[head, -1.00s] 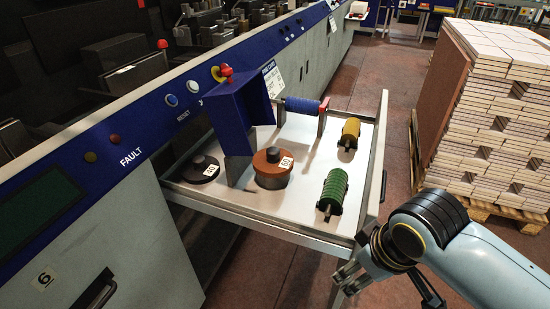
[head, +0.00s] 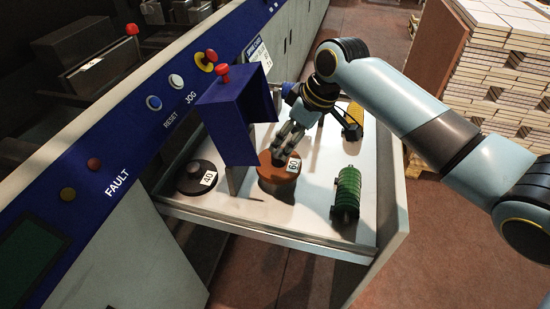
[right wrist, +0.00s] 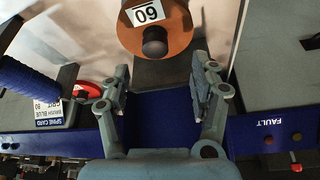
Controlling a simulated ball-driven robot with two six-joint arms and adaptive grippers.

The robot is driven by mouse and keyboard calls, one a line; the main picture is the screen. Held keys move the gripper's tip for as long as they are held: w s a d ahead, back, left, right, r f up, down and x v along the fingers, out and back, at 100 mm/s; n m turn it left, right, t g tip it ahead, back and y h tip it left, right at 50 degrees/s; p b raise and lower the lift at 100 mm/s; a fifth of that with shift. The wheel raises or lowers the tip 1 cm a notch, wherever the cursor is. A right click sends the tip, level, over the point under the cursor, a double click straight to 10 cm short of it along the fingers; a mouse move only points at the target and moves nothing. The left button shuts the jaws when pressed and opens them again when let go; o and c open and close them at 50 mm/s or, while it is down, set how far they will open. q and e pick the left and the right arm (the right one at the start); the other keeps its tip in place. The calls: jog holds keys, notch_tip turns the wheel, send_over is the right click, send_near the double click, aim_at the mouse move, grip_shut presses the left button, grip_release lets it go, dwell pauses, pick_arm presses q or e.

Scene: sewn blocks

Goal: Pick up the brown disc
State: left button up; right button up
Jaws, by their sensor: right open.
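The brown disc (head: 277,180) lies flat in the open white drawer, with a dark knob on top and a white label reading 60. In the right wrist view the brown disc (right wrist: 168,42) is ahead of the fingertips, its dark knob facing the gap between them. My right gripper (head: 288,148) is over the disc in the head view, its fingers hiding the knob. In the right wrist view my right gripper (right wrist: 160,95) is open, with nothing between its fingers. My left gripper is not in view.
A blue bracket (head: 236,115) stands close left of the disc. A black disc (head: 195,177) labelled 40 lies further left. A green ribbed roll (head: 346,193) and a yellow roll (head: 353,122) lie to the right. The machine's blue panel (head: 130,150) borders the drawer.

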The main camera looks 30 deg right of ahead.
aim_at(279, 153)
jog(key=x, duration=0.2)
jog(key=shift+w+f, duration=0.25)
jog(key=shift+f, duration=0.1)
jog(key=x, duration=0.4)
jog(key=shift+w+d+f, duration=0.1)
jog(key=shift+d+f, duration=0.05)
jog(key=shift+d, duration=0.05)
jog(key=shift+w+f, duration=0.1)
jog(key=shift+f, duration=0.1)
jog(key=c, duration=1.1)
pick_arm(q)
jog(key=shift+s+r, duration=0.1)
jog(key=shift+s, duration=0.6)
pick_arm(e)
grip_shut()
